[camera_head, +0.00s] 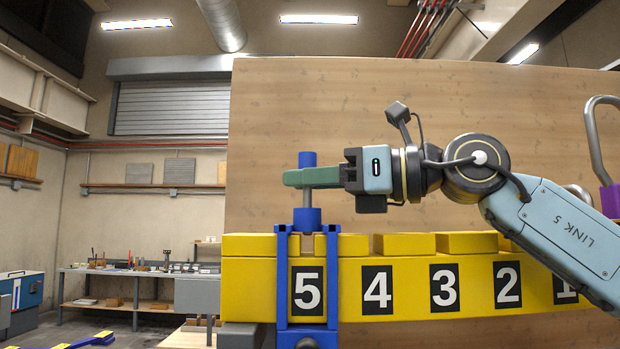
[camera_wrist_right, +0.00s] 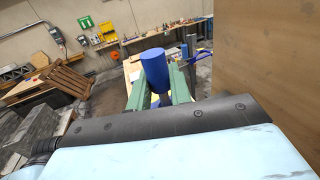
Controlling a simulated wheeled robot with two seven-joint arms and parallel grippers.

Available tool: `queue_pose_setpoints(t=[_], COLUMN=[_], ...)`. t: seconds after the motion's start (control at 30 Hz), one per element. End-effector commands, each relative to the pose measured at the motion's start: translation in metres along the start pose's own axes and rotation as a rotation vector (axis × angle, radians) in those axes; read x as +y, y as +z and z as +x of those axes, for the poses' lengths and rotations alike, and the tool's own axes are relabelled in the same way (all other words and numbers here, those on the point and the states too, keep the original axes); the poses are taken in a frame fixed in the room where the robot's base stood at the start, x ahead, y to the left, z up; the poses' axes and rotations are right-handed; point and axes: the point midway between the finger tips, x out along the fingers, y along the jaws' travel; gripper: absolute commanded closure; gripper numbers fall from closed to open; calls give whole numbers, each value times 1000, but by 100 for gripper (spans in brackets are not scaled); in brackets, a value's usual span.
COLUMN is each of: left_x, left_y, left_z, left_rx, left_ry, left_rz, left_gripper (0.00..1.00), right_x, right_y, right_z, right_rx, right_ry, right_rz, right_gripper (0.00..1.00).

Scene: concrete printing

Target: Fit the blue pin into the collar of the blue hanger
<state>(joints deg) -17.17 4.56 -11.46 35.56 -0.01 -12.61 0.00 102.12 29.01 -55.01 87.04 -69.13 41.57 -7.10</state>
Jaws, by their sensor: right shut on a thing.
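My right gripper (camera_head: 300,178) comes in from the right with its green fingers level, shut on the blue head of the blue pin (camera_head: 307,159). The pin is upright, its grey shaft pointing down. The blue hanger (camera_head: 282,280) straddles the yellow beam at number 5, with its blue collar (camera_head: 307,219) on top. The shaft is in line with the collar and its lower end is hidden at the collar's top; how deep it sits, I cannot tell. In the right wrist view the pin's head (camera_wrist_right: 154,68) stands between the green fingers (camera_wrist_right: 160,92). My left gripper is out of view.
The yellow beam (camera_head: 412,307) carries numbered plates, with raised yellow blocks (camera_head: 403,244) along its top. A large wooden panel (camera_head: 400,100) stands behind. A grey hooked bar (camera_head: 592,130) with a purple part is at far right. A workbench (camera_head: 140,272) stands at back left.

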Motion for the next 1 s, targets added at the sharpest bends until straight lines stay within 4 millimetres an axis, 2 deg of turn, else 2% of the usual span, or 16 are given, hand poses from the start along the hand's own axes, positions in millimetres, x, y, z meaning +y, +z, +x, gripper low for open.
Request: queue_pose_setpoints(t=[0.7, 0.73, 0.9, 1.0], left_x=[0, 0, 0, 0], left_y=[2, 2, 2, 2], left_z=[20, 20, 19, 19], left_rx=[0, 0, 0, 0], left_ry=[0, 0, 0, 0], left_rz=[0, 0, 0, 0], left_gripper=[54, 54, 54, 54], right_x=[0, 0, 0, 0], right_y=[-23, -22, -21, -21], right_z=[0, 0, 0, 0], right_rx=[-1, -1, -1, -1], right_ry=[0, 0, 0, 0], right_rz=[-1, -1, -1, -1], right_gripper=[100, 77, 55, 54])
